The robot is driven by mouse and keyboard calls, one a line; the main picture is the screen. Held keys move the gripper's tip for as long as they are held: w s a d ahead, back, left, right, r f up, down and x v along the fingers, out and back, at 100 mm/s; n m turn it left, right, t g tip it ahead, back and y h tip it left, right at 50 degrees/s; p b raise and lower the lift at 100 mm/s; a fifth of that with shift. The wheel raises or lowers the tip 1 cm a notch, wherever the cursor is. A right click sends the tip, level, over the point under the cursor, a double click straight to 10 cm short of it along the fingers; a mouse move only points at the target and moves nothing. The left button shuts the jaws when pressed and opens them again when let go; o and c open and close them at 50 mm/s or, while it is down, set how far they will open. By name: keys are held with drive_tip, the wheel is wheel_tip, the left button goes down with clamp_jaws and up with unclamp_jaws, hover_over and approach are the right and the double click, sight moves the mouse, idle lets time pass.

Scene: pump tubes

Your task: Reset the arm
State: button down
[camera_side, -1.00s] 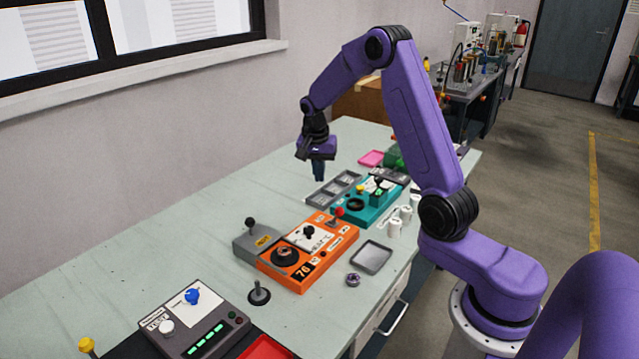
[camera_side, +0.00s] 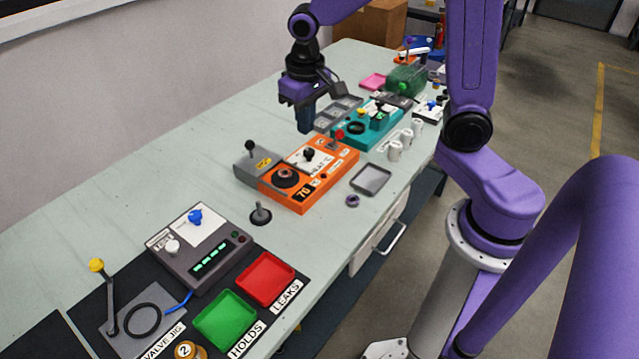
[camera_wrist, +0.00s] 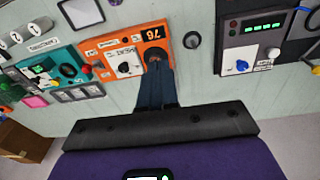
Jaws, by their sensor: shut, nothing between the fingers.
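My gripper (camera_side: 305,124) hangs above the bench behind the orange machine, its fingers together and pointing down, with nothing between them. In the wrist view the closed fingers (camera_wrist: 157,85) reach toward the orange machine (camera_wrist: 148,38). In the side view the orange machine (camera_side: 330,185) stands on the bench, with a grey lever box (camera_side: 250,170) at its left. The teal machine (camera_side: 352,140) stands beyond it to the right. My gripper looks clear of all of them, though its exact height above the bench is hard to tell.
The bench (camera_side: 150,165) is bare along the wall side. A grey test box (camera_side: 198,250), a red tray (camera_side: 265,279) and a green tray (camera_side: 225,320) lie at the near end. A grey tray (camera_side: 370,180), a small purple ring (camera_side: 352,201) and white cups (camera_side: 395,151) sit by the front edge.

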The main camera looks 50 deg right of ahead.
drive_tip(key=s+a+n+y, duration=0.1)
drive_tip(key=s+a+n, duration=0.1)
drive_tip(key=s+n, duration=1.1)
drive_tip(key=s+r, duration=0.1)
drive_tip(key=s, duration=0.9)
drive_tip(key=shift+a+g, duration=0.3)
